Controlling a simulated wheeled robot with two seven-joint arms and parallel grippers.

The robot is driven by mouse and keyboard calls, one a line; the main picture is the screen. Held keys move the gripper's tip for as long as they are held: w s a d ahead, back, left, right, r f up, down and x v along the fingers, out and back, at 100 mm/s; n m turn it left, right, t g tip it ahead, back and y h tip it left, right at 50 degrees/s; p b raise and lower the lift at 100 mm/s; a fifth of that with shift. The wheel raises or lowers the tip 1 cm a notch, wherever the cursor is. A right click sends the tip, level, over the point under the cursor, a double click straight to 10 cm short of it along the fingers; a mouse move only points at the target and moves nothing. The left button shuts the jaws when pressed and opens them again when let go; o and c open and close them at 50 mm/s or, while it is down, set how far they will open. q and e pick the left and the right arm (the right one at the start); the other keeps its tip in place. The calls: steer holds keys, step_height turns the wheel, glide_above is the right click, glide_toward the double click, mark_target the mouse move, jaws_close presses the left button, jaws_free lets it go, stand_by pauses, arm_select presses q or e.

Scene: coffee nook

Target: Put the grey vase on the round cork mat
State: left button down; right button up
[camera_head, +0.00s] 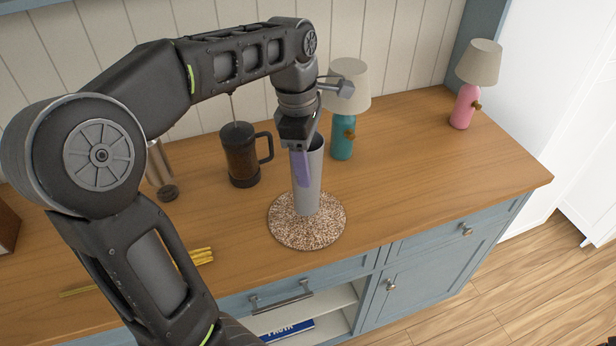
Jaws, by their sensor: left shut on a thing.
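The grey vase (311,196) is a tall narrow cylinder, upright over the round cork mat (283,232). The speckled brown mat lies on the wooden counter near its front edge. The vase's base appears within the mat's outline, right of its middle and toward the back; I cannot tell whether it touches the mat. My left gripper (303,172) comes down from above and is shut on the vase's upper wall. One purple-grey finger shows on the near outside; the other finger is hidden.
A French press (241,160) with dark contents stands left of the vase. A teal lamp (343,138) stands close behind it to the right. A pink lamp (465,105) is at the far right. Yellow sticks (201,257) lie at the left. The counter right of the mat is clear.

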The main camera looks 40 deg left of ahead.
mark_target(306, 201)
arm_select(q)
steer(key=shift+f, duration=0.1)
step_height(306, 201, down, 3)
steer(key=shift+f, duration=0.25)
stand_by(0.3)
steer(key=shift+f, duration=0.15)
steer(key=shift+c, duration=2.2)
jaws_free()
